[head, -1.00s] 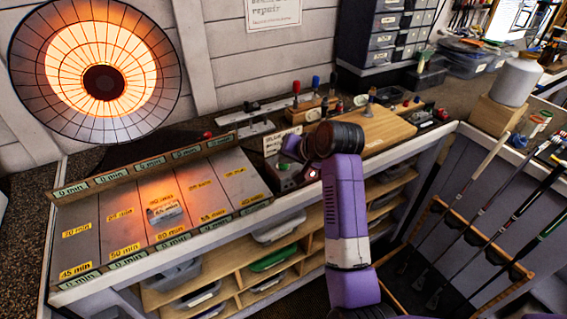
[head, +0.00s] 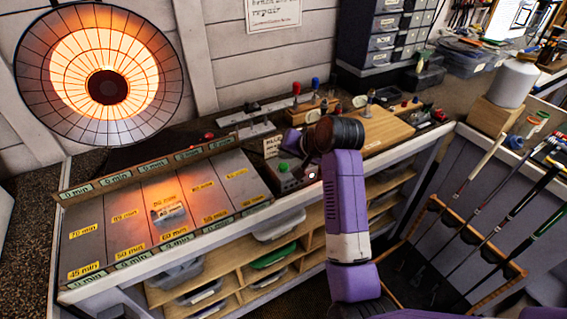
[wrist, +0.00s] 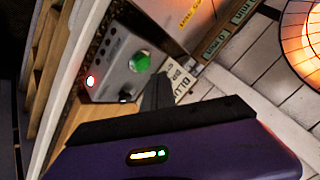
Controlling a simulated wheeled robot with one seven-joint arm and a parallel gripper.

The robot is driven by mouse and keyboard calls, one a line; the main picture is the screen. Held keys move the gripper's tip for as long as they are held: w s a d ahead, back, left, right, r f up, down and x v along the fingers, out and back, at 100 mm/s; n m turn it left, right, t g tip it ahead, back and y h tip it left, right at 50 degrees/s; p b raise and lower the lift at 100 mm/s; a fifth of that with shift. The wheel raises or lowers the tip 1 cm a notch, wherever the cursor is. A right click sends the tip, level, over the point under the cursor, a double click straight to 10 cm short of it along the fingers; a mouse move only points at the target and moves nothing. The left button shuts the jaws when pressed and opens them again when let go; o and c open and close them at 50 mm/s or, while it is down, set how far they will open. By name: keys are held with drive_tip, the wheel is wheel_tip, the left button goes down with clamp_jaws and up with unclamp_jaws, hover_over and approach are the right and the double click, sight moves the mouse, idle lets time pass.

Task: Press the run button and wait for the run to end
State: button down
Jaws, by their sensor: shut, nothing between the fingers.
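A grey control box (head: 298,181) stands at the bench's front edge, right of the marked tray. In the wrist view the box (wrist: 112,48) shows a large green button (wrist: 139,62), a glowing red light (wrist: 91,81) and a small black knob. The green button (head: 283,167) is also partly visible in the head view. My gripper (wrist: 158,88) is shut and empty, its dark fingers just beside the box's button face, apart from the green button as far as I can tell. In the head view its purple hand (head: 293,140) is above the box, its fingertips hidden.
A glowing round heater (head: 108,85) hangs over the tray of minute-marked lanes (head: 120,232), where a small clear container (head: 170,214) lies. A wooden board (head: 388,132) and upright tools stand behind my wrist. Golf clubs (head: 470,180) lean in a rack at right.

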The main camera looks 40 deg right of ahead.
sight(286, 167)
drive_tip(key=shift+r+p, duration=1.9)
drive_tip(key=shift+r, duration=0.35)
drive_tip(key=shift+f, duration=0.1)
